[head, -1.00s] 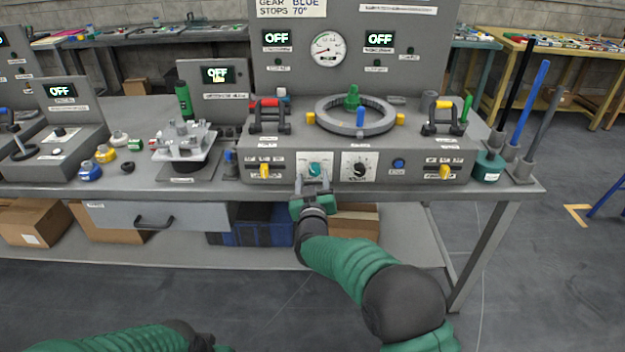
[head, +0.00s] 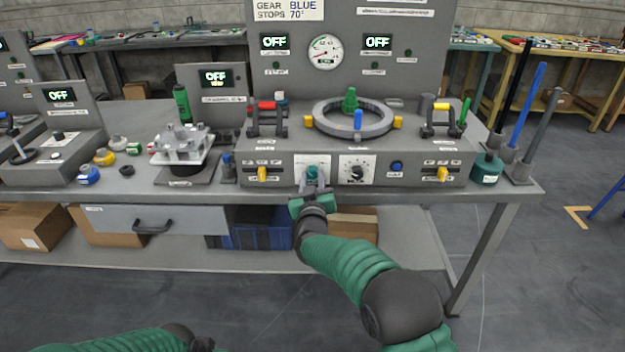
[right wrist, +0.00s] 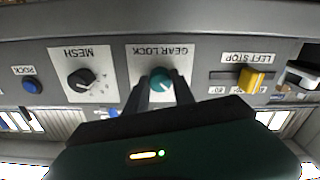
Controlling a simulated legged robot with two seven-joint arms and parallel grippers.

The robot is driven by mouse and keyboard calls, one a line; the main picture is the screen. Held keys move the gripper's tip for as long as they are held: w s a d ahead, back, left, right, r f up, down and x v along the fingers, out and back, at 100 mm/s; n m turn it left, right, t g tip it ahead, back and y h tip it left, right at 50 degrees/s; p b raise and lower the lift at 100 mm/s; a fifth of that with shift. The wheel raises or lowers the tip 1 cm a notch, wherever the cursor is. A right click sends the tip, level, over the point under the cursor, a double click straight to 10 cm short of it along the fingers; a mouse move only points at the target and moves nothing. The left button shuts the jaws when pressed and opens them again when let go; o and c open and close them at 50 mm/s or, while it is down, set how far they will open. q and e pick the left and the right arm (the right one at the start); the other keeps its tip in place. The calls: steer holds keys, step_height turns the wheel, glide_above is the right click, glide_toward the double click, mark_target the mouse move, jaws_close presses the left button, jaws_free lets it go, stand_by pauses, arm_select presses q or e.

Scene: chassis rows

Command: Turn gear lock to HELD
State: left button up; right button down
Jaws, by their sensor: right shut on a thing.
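The gear lock is a teal knob (head: 312,172) on a white plate on the front face of the grey chassis; its GEAR LOCK label shows upside down in the right wrist view, with the knob (right wrist: 161,79) below it. My right gripper (head: 314,187) is at the knob, and its two fingers (right wrist: 165,92) are shut on the knob's sides. The knob's pointer and the HELD mark are too small or hidden to read. My left arm (head: 130,342) shows at the bottom left; its gripper is not clearly seen.
A black MESH knob (head: 357,172) is just right of the gear lock. Yellow sliders (head: 262,174) and (head: 442,174) sit at both ends of the front face, with a blue ROCK button (head: 397,167). A grey ring (head: 352,119) lies on top. Drawer handle (head: 152,227) below left.

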steer(key=shift+f, duration=0.1)
steer(key=m+b, duration=0.1)
steer(key=m, duration=0.3)
steer(key=shift+a+f+b, duration=0.1)
steer(key=shift+f+b, duration=0.05)
steer(key=shift+b, duration=0.15)
steer(key=m+b, duration=0.2)
steer(key=m, duration=0.3)
steer(key=m+b, duration=0.2)
steer(key=m, duration=0.2)
steer(key=shift+f+m, duration=0.15)
steer(key=shift+m, duration=0.15)
steer(key=shift+m+b, duration=1.4)
steer(key=shift+m, duration=0.8)
steer(key=shift+a, duration=0.1)
steer(key=c, duration=1.1)
jaws_free()
steer(key=shift+o, duration=0.2)
steer(key=shift+r, duration=0.35)
